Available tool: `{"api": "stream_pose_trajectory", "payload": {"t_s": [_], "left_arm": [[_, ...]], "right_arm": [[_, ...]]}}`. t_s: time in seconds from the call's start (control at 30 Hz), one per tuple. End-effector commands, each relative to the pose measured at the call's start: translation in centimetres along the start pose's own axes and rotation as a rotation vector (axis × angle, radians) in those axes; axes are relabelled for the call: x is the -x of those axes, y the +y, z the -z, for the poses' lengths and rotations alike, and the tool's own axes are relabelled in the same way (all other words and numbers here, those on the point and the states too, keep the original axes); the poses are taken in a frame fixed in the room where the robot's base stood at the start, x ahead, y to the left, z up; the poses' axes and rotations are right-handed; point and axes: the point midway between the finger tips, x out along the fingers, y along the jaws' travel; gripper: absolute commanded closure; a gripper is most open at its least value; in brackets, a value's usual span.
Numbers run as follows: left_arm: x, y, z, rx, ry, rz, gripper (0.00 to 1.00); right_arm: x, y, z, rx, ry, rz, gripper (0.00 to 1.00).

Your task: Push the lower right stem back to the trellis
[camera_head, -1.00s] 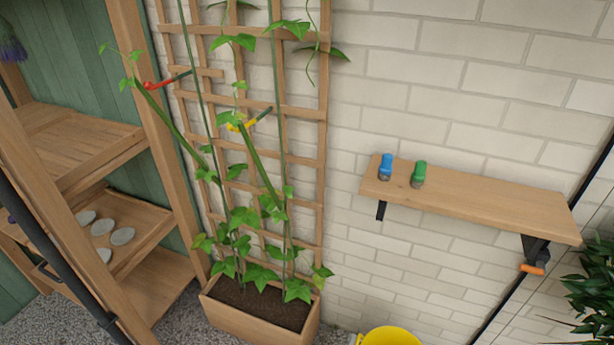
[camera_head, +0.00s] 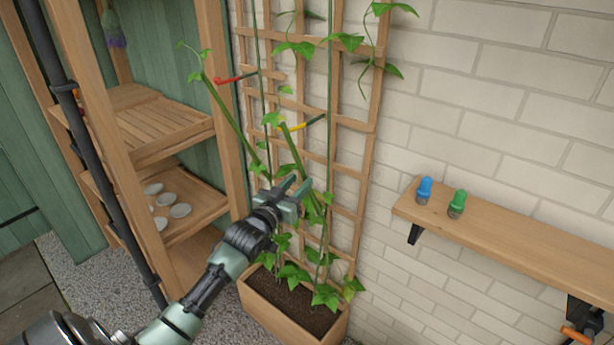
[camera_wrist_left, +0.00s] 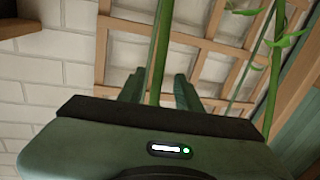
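The wooden trellis (camera_head: 367,165) stands against the brick wall, rising from a planter. The lower right stem (camera_head: 291,150) is thick and green and leans away from the trellis, its top near a yellow clip (camera_head: 291,127). My left gripper (camera_head: 298,186) is at this stem's lower part. In the left wrist view the gripper (camera_wrist_left: 158,88) is open, with the stem (camera_wrist_left: 161,50) between its two fingers; I cannot tell if either touches it. The upper left stem (camera_head: 222,105) leans out near a red clip (camera_head: 228,80). My right gripper is not in view.
The wooden planter (camera_head: 285,313) holds soil and leafy vines. A wooden rack (camera_head: 180,140) with white saucers stands close on the left. A wall shelf (camera_head: 500,235) with a blue and a green bottle is at the right. The wall between trellis and shelf is clear.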

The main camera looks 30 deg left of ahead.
Motion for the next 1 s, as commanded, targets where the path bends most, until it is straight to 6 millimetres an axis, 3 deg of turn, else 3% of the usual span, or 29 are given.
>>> {"api": "stream_pose_trajectory", "payload": {"t_s": [0.23,0.6,0.73,1.0], "left_arm": [[-2.9,0.0,0.0,-0.001,-0.001,0.0,0.65],[-3.4,0.0,-0.1,-0.001,-0.002,0.0,0.65],[-3.4,0.0,-0.1,-0.001,-0.002,0.0,1.0],[-3.4,0.0,-0.1,-0.001,-0.002,0.0,1.0]], "right_arm": [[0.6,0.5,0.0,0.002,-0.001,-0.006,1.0],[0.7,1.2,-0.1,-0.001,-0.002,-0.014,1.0],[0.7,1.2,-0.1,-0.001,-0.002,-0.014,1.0],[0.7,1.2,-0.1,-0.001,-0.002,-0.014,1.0]]}}
